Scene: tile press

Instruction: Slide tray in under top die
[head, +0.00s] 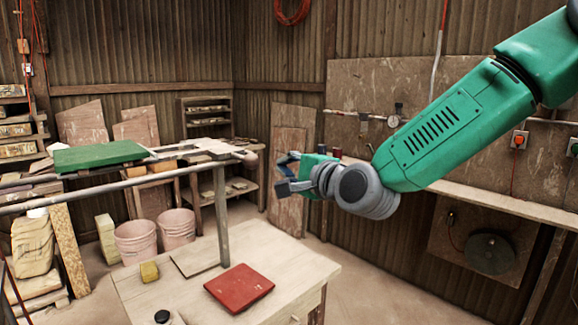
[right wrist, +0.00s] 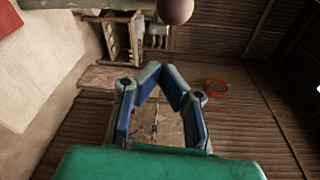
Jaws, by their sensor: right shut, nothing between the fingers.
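A flat green slab (head: 100,156) lies level on a raised frame of metal pipes (head: 120,184) at the left of the head view. Pale flat pieces (head: 205,149) lie on the frame to its right. I cannot tell which piece is the tray or which is the top die. My right gripper (head: 283,176) is shut and empty, in the air just right of the frame's end and apart from it. Its blue fingers (right wrist: 163,72) show in the right wrist view with nothing between them. My left gripper is out of view.
A rounded knob (right wrist: 175,10) shows close by at the top of the right wrist view.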

